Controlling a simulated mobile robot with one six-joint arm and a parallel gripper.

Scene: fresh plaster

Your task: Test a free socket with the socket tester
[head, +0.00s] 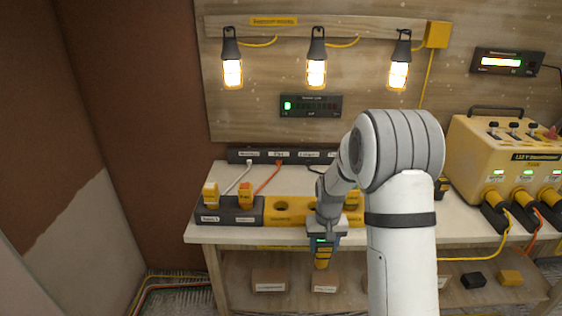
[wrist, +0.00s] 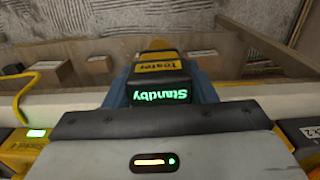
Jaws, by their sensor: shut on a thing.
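My gripper (head: 323,236) is shut on the socket tester (head: 322,256), a small yellow and dark block, and holds it at the bench's front edge. In the wrist view the tester (wrist: 160,70) sits between the fingers, and its display reads "Standby" in green, upside down. A dark socket strip (head: 230,217) at the bench's left front has a yellow plug (head: 211,194) and an orange plug (head: 246,195) in it. A yellow holder (head: 284,222) with a round hole lies beside it. My arm hides part of the bench to the right.
A yellow transformer box (head: 503,145) with several plugs stands at the right. A dark labelled strip (head: 275,155) runs along the bench's back. Three lit lamps (head: 316,72) hang above. Small boxes (head: 270,280) lie on the lower shelf.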

